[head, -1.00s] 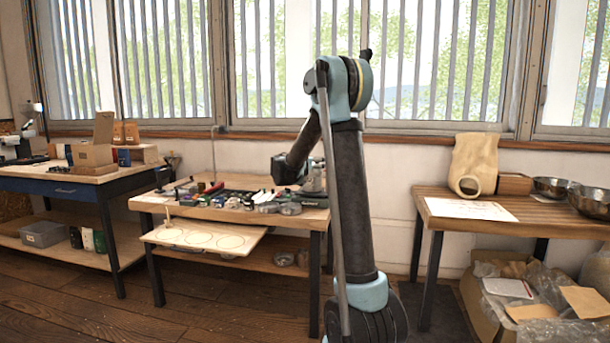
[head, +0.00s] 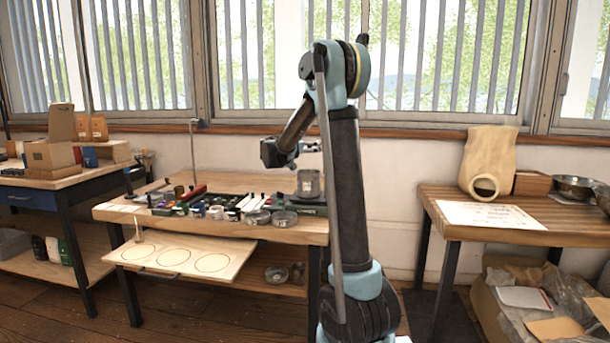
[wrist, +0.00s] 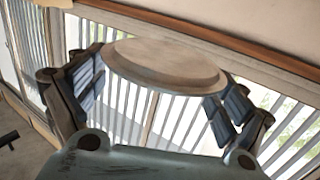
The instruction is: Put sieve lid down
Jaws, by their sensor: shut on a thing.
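My gripper (head: 297,150) is shut on the sieve lid, a round, pale disc (wrist: 165,65) held between the finger pads in the wrist view. In the head view my gripper is raised above the middle workbench (head: 130,207), and the lid is too small to make out clearly there. A grey metal cylinder (head: 308,185), perhaps the sieve, stands upright on the bench below and right of my gripper, apart from it. A pale pull-out board (head: 185,256) with several outlined circles extends from the bench front. A small upright peg stands at its left end.
Small tools and tins crowd the bench's middle, with two round metal tins (head: 284,218) near the front edge. The bench's back left is mostly clear. A left bench (head: 30,197) holds boxes.

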